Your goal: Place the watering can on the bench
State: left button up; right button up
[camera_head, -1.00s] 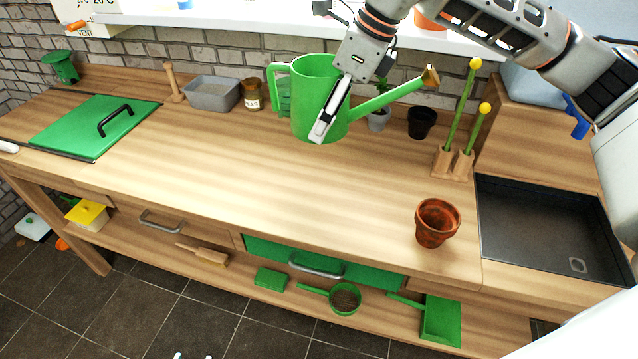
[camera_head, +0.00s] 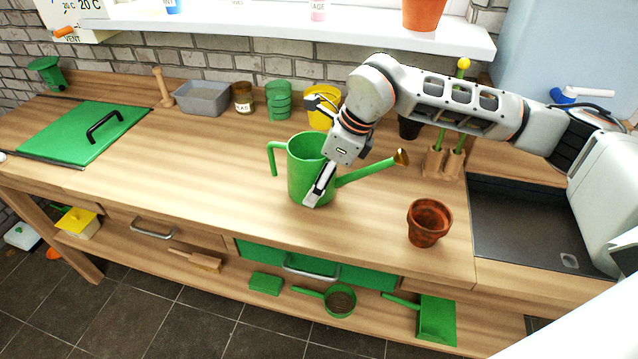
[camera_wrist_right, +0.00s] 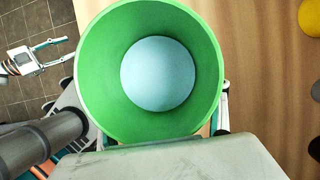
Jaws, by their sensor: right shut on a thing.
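The green watering can (camera_head: 303,165) is upright over the middle of the bench (camera_head: 200,150), its long spout pointing right and its handle left. I cannot tell if its base touches the wood or is slightly above it. My right gripper (camera_head: 319,187) is shut on the can, with one finger visible down its front side. In the right wrist view I look into the can's round opening (camera_wrist_right: 95,65), with a pale blue disc inside. My left gripper (camera_wrist_right: 52,56) shows at the left of that view, its fingers apart and empty; it is outside the head view.
A terracotta pot (camera_head: 429,222) stands right of the can, before the dark sink (camera_head: 520,220). Behind are a grey tub (camera_head: 203,98), a jar (camera_head: 243,96), a green cup (camera_head: 278,100) and a yellow pot (camera_head: 322,105). The bench left of the can is clear.

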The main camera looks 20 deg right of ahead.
jog(key=shift+f, duration=0.7)
jog(key=shift+f, duration=0.2)
jog(key=o, duration=1.6)
jog(key=shift+r, duration=0.3)
jog(key=v, duration=1.1)
jog(key=shift+s+d+r, duration=0.2)
jog(key=shift+r, duration=0.15)
